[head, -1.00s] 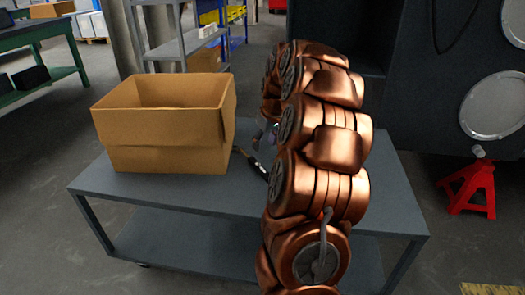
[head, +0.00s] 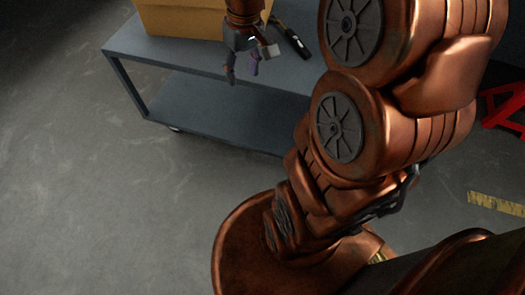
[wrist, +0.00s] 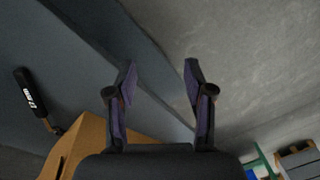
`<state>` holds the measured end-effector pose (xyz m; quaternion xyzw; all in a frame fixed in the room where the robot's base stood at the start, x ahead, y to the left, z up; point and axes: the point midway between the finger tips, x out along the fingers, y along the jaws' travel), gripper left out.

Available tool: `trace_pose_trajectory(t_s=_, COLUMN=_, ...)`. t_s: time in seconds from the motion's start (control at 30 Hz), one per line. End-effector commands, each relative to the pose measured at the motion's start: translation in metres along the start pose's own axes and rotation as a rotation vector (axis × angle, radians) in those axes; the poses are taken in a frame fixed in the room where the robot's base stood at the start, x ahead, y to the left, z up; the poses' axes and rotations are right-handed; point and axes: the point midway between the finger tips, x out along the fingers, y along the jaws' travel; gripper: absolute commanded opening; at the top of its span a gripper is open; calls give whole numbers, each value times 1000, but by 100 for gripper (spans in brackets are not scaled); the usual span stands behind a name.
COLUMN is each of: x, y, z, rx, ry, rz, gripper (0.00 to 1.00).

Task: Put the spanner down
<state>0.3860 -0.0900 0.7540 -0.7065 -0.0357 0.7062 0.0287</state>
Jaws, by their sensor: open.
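The spanner, with a black handle marked in white, lies on the top of the grey trolley (head: 150,48), just right of the cardboard box. It shows in the head view (head: 292,40) and at the left of the wrist view (wrist: 30,92); its metal end is partly hidden by the box in the wrist view. My gripper (head: 242,73) is open and empty, apart from the spanner, to its left in the head view and over the trolley's front edge.
The cardboard box (head: 185,22) stands on the trolley close behind my gripper; it also shows in the wrist view (wrist: 90,145). A red jack stand (head: 505,108) is on the floor at the right. Floor in front of the trolley is clear.

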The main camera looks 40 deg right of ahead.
Motion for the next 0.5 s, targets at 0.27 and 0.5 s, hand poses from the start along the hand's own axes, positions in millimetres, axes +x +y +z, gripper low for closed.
trace_pose_trajectory(t_s=0.27, x=27, y=-72, z=112, rx=-18, ry=-166, rz=37, gripper=52)
trace_pose_trajectory(t_s=0.5, x=44, y=-87, z=180, rx=5, ry=-255, rz=76, gripper=52)
